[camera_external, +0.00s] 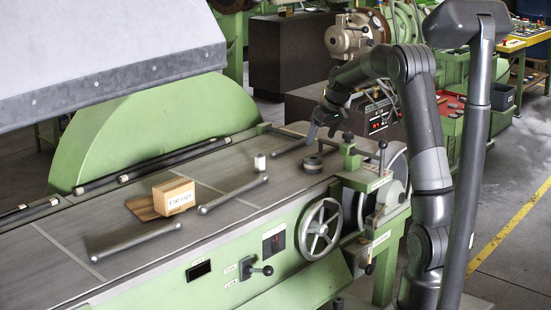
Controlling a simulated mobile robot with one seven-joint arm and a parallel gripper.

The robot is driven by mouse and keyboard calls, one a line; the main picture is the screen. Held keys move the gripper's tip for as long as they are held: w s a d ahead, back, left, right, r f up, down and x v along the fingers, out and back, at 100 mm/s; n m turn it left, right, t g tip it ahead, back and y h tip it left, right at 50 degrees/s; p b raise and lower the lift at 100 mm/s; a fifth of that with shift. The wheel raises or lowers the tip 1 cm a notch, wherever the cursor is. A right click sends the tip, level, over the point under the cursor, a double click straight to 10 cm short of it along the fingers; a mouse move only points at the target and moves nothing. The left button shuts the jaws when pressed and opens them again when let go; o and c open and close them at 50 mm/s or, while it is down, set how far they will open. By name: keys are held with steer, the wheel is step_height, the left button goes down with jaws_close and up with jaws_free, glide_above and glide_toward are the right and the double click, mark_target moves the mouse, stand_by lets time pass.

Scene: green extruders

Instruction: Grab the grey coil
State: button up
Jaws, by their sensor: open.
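The grey coil (312,166) is a small dark grey ring-shaped piece lying flat on the machine's grey bed (225,165), near its right end. My gripper (321,138) is just above and slightly behind it in the external view, pointing down, with its fingers spread and nothing between them. A gap shows between the fingertips and the coil. The exact height above the bed is hard to tell.
A small white cylinder (260,163) and a grey bar (233,195) lie left of the coil. A cardboard box (174,196) sits by a wooden board (142,209) farther left. A green clamp with levers (350,158) stands close right of the coil.

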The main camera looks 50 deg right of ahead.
mark_target(314, 158)
steer(key=x, duration=0.6)
steer(key=shift+d, duration=0.25)
steer(key=shift+d+x, duration=0.2)
steer(key=shift+x, duration=2.4)
steer(key=shift+c, duration=0.5)
